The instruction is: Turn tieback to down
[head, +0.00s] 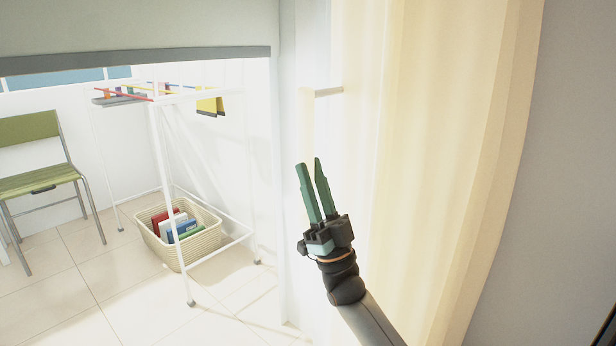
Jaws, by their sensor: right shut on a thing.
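The tieback (328,91) is on the pale wall at the left edge of the cream curtain (440,130). Its short grey bar lies nearly level, and a faint pale strip hangs from the bar's left end toward my gripper. My right gripper (309,162) reaches up from below, its green fingers pointing up with a narrow gap between the tips. The tips are at the lower end of the pale strip and are closed on it; the glare makes the exact contact hard to see. My left gripper is not in view.
A white drying rack (160,130) stands at the left, with a wicker basket (160,240) of books under it. A green chair (40,165) is at the far left. A grey wall (560,170) borders the curtain on the right. Tiled floor (60,310) is clear in front.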

